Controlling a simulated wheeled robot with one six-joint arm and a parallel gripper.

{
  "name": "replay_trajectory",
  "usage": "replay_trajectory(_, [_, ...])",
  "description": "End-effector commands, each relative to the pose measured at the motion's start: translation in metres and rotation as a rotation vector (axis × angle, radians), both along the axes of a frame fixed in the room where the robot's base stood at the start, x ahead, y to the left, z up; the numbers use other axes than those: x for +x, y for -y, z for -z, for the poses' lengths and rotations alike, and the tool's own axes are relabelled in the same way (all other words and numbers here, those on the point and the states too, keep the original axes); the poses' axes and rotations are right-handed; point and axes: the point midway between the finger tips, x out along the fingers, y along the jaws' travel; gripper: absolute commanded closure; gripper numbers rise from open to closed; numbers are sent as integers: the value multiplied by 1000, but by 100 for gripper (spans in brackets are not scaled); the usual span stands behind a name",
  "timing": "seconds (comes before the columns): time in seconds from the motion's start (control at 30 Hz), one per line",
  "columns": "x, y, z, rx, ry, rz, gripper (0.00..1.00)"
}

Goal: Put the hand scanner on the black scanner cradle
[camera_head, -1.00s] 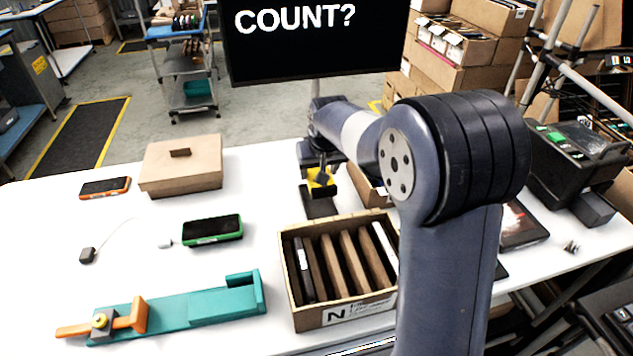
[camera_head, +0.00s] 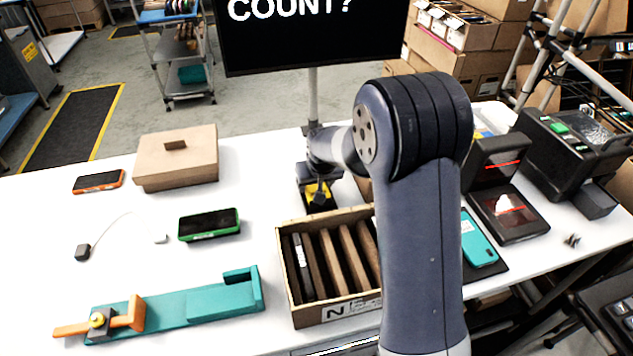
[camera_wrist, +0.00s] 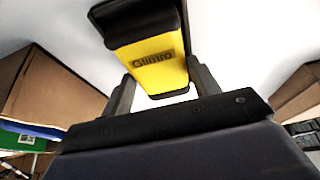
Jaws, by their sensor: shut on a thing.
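The hand scanner (camera_wrist: 160,62) is yellow with black ends and fills the upper middle of the wrist view. My gripper (camera_wrist: 162,82) is shut on it, with one finger on each side. In the head view my gripper (camera_head: 318,187) points down over the far part of the table, beyond the carton of upright slabs. The scanner shows there as a small yellow patch (camera_head: 321,201). Dark parts around and under that patch appear to be the black scanner cradle, mostly hidden. I cannot tell whether the scanner touches it.
The open carton (camera_head: 337,313) stands just in front of the gripper. A lidded brown box (camera_head: 177,160), a green-edged phone (camera_head: 209,223) and a teal fixture (camera_head: 215,303) lie to the left. Black machines (camera_head: 570,150) and a teal phone (camera_head: 478,238) are to the right.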

Motion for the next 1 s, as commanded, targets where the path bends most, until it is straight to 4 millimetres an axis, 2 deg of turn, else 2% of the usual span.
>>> replay_trajectory(0.3, [1, 0, 3, 0, 2, 0, 60])
replay_trajectory(0.33, [0, 0, 3, 0, 1, 0, 40])
replay_trajectory(0.57, [0, 0, 2, 0, 1, 0, 22])
replay_trajectory(0.83, [0, 0, 1, 0, 1, 0, 20])
replay_trajectory(1.0, [-3, 0, -10, 1, 4, 0, 20])
